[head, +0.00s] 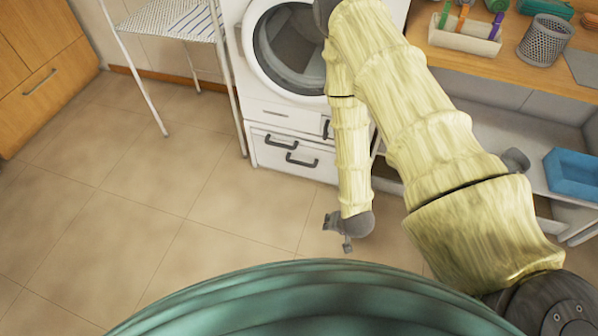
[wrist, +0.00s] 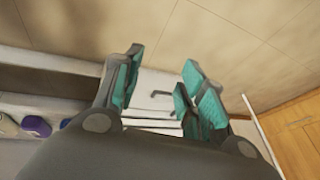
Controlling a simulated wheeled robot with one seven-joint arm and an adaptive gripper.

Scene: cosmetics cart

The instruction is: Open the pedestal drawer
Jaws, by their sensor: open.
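The white pedestal drawer (head: 262,155) is under the front-loading washer (head: 245,75) in the head view. Two dark bar shapes show on its front, an upper one (head: 281,141) and a lower one (head: 301,160); I cannot tell if both are handles. The drawer front looks flush. My gripper (head: 346,238) hangs low over the floor, in front and to the right of the drawer, its fingers barely visible there. In the wrist view my gripper (wrist: 163,68) is open and empty, teal pads apart. A dark handle (wrist: 160,93) on a white front shows between the fingers, not touched.
A wire-shelf rack (head: 165,18) with thin white legs stands left of the washer. A wooden counter (head: 470,62) with a caddy (head: 465,38) and a mesh cup (head: 545,40) is at right, above a shelf with a blue tray (head: 575,178). The tiled floor at left is clear.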

